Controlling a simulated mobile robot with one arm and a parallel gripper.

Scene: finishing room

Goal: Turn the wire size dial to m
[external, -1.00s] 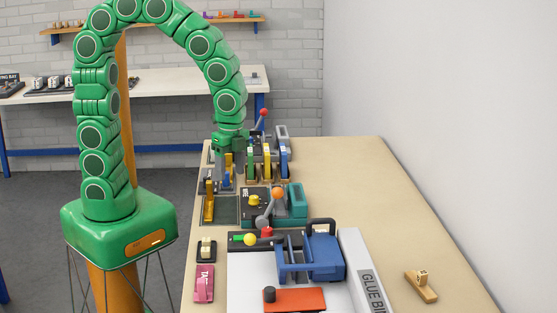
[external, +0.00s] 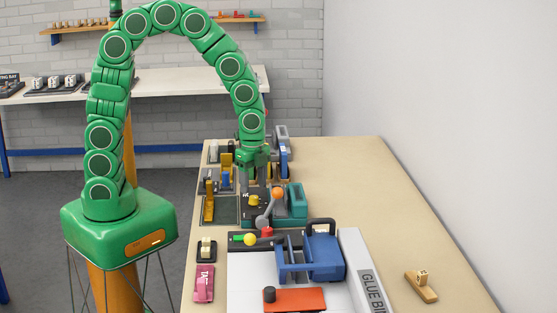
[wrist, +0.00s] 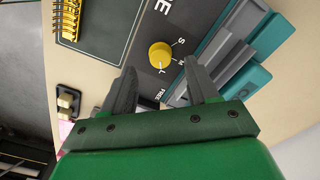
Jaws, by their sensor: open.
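A faint mark on the knob seems to face the L. The dial is also visible in the external view (external: 254,201), on the machine with the orange-knobbed lever. My gripper (wrist: 159,65) is open and empty, its two fingers spread to either side of the dial's line and apart from it. In the external view my gripper (external: 257,178) hangs above the back of the dial panel.
A teal block (external: 297,201) stands just right of the dial. A grey lever with an orange ball (external: 277,194) rises in front of it. Yellow wire coils (wrist: 68,18) lie to the left. A blue press (external: 325,257) stands nearer the camera. The bench's right side is mostly clear.

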